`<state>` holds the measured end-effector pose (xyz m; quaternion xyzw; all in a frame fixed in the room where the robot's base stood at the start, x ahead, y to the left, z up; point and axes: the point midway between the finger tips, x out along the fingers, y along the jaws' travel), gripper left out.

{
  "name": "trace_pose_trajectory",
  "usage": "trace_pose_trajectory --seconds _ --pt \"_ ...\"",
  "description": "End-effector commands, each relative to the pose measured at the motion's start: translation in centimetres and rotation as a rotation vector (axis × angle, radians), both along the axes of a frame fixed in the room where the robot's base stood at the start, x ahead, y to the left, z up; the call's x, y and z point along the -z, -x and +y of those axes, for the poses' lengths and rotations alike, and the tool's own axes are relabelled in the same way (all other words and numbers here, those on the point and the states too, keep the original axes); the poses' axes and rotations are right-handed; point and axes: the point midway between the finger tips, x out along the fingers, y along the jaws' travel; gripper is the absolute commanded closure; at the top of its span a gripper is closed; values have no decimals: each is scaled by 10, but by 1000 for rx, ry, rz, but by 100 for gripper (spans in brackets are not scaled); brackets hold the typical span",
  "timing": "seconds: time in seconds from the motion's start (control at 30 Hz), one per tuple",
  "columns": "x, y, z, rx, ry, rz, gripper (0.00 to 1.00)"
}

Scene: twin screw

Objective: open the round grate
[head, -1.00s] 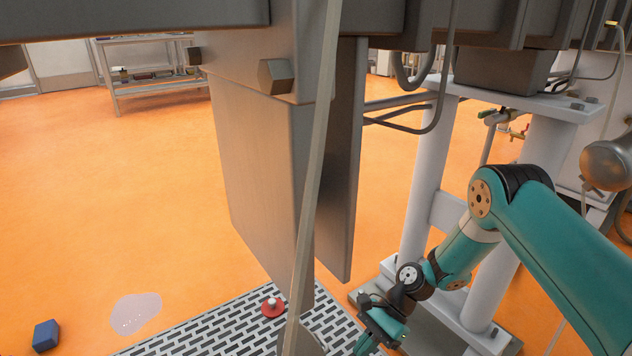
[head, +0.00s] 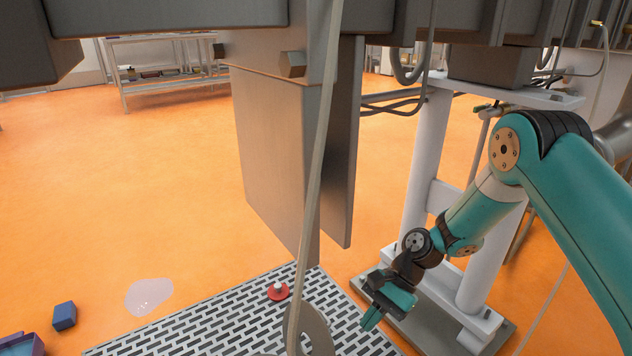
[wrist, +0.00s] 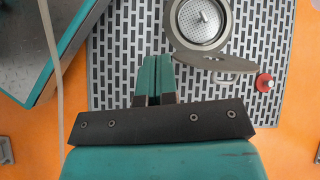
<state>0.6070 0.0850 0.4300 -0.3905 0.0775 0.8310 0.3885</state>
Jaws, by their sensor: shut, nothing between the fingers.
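In the wrist view a round grey metal fitting (wrist: 212,58) sits on the slotted floor panel, with a shiny perforated disc (wrist: 202,17) inside its ring. The top of the fitting is cut off by the picture edge. In the head view part of a round grey plate (head: 318,332) shows at the bottom edge, partly behind a pale hose. My gripper (head: 371,318) is shut and empty, pointing down over the right side of the slotted panel.
A red knob (head: 278,290) stands on the slotted panel (head: 215,325). A large grey metal chute (head: 280,150) hangs above the panel, with a pale hose (head: 318,160) in front. White posts (head: 427,150) stand right. A blue block (head: 64,316) and puddle (head: 149,296) lie left on open orange floor.

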Motion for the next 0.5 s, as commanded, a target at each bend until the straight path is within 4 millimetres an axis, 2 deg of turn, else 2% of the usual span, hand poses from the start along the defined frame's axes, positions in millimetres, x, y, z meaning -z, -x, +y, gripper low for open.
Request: trace_pose_trajectory --seconds 0.03,0.17,0.27,0.37,0.5 --pt "-16 -1 1 -29 -3 -37 100" --pt "-55 2 3 -121 -14 -138 100" --pt "-95 10 5 -216 -23 -242 100" --pt "-143 27 4 -341 -34 -371 100" --pt "-202 64 -1 -530 -44 -552 100"
